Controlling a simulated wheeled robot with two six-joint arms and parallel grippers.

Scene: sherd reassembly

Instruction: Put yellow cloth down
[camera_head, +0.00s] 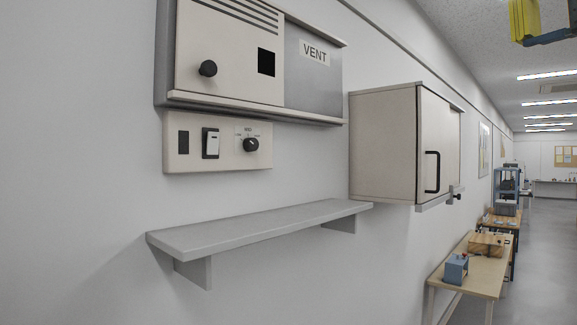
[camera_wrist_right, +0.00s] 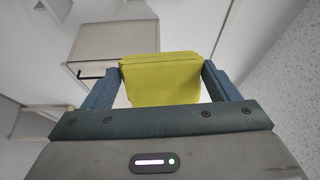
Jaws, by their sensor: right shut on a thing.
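The yellow cloth (camera_wrist_right: 160,80) is a folded, block-like piece held between the two blue fingers of my right gripper (camera_wrist_right: 160,85) in the right wrist view. The gripper is shut on it. In the head view the cloth (camera_head: 524,18) shows at the top right edge, with part of the gripper (camera_head: 545,36) beside and below it, raised high and away from the wall. Its upper part is cut off by the frame. My left gripper is not in view.
An empty grey shelf (camera_head: 260,228) is on the wall, below a switch panel (camera_head: 218,141) and a vent unit (camera_head: 235,55). A closed cabinet (camera_head: 385,145) with a black handle hangs right of it. Tables (camera_head: 478,272) with objects stand along the wall further back. The aisle floor at right is clear.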

